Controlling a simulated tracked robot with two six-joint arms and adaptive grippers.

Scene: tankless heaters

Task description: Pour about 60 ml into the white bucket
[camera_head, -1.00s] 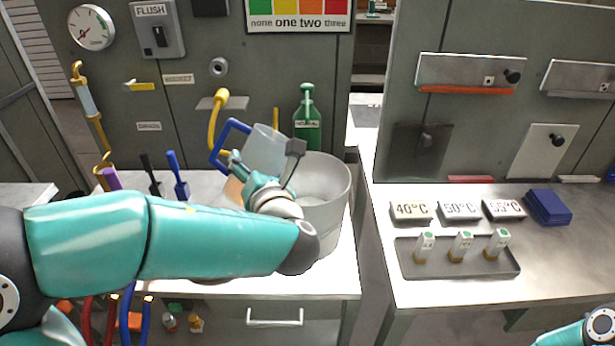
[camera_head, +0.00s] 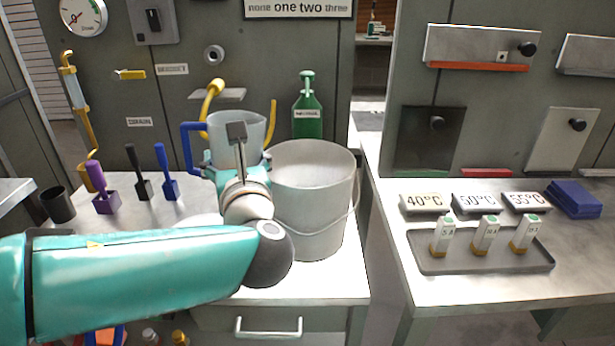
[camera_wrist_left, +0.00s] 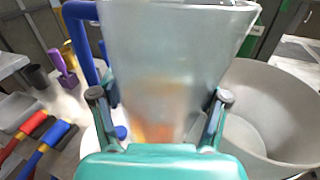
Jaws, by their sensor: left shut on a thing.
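My left gripper (camera_head: 238,168) is shut on a clear jug (camera_head: 222,128) with a blue handle (camera_head: 190,150). In the left wrist view the two fingers of the gripper (camera_wrist_left: 160,95) press on either side of the jug (camera_wrist_left: 170,60). An orange tint shows low in the jug; I cannot read a level. The jug stands about upright, left of the white bucket (camera_head: 315,200). The bucket sits on the bench with its wire handle down, and in the left wrist view (camera_wrist_left: 270,110) its visible inside looks empty. My right gripper is out of view.
A green bottle (camera_head: 307,115) stands behind the bucket. Purple (camera_head: 105,200), black and blue tools stand at the left beside a dark cup (camera_head: 58,205). The right bench holds temperature blocks (camera_head: 475,202), a tray (camera_head: 430,262) of vials and blue pads (camera_head: 575,198). A gap separates the benches.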

